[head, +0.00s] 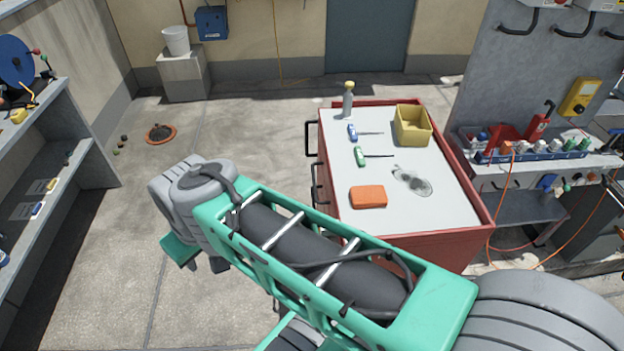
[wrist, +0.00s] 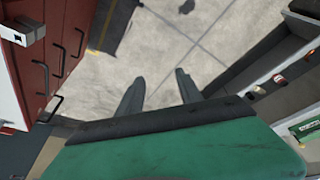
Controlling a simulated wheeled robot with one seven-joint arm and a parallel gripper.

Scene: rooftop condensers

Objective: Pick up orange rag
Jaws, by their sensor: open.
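The orange rag (head: 368,196) is a folded, block-like orange piece lying flat on the pale top of the red cart (head: 456,238), near the front left part of the top. My gripper shows in the wrist view (wrist: 159,88) with its two fingers apart and nothing between them, over bare concrete floor. It is off to the left of the cart and apart from the rag. In the head view my arm reaches across the front of the cart, and the fingers are hidden. The rag does not show in the wrist view.
On the cart top are a yellow bin (head: 412,127), a bottle (head: 348,101), a blue screwdriver (head: 353,132), a green screwdriver (head: 361,156) and a grey stain (head: 412,182). Black drawer handles stick out from the cart's left side. Shelves (head: 55,150) stand at far left. Floor between is mostly clear.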

